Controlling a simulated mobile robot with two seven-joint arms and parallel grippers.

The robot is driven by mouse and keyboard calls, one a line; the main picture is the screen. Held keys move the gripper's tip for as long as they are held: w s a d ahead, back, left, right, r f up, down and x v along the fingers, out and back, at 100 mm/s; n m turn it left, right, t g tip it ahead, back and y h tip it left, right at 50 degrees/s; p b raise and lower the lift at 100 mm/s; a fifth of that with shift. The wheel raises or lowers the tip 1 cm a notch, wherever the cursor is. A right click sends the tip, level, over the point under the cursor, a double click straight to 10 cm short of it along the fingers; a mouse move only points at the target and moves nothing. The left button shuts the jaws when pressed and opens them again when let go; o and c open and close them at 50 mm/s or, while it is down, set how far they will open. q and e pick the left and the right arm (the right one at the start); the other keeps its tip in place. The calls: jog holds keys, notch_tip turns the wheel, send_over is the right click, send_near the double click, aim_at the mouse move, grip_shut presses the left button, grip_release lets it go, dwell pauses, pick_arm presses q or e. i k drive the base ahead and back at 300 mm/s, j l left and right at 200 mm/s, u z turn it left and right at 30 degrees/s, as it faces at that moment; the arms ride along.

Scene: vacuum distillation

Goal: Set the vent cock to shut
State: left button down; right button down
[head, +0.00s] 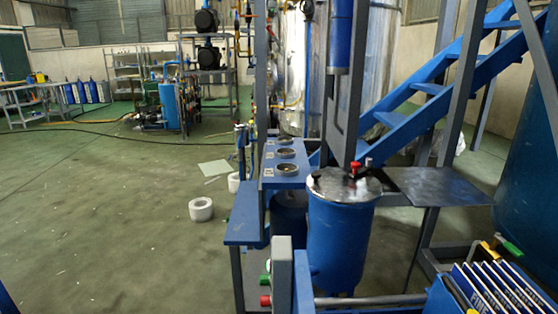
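A blue cylindrical vessel (340,240) with a shiny metal lid stands right of centre. A small red-handled fitting (355,168) sits on its lid, with a small grey-capped piece (368,162) beside it. A fitting with a green handle (512,248) and yellow parts is at the lower right. I cannot tell which of these is the vent cock, nor whether it is open or shut. Neither of my grippers is in view.
A blue bench (243,212) and a panel with several round ports (286,153) stand left of the vessel. A dark metal shelf (440,185) and blue stairs (430,87) are to the right. A rack of plates (490,290) fills the lower right. The floor at left is open, with white rolls (201,209).

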aim_at(510, 246)
jog(key=z, duration=1.5)
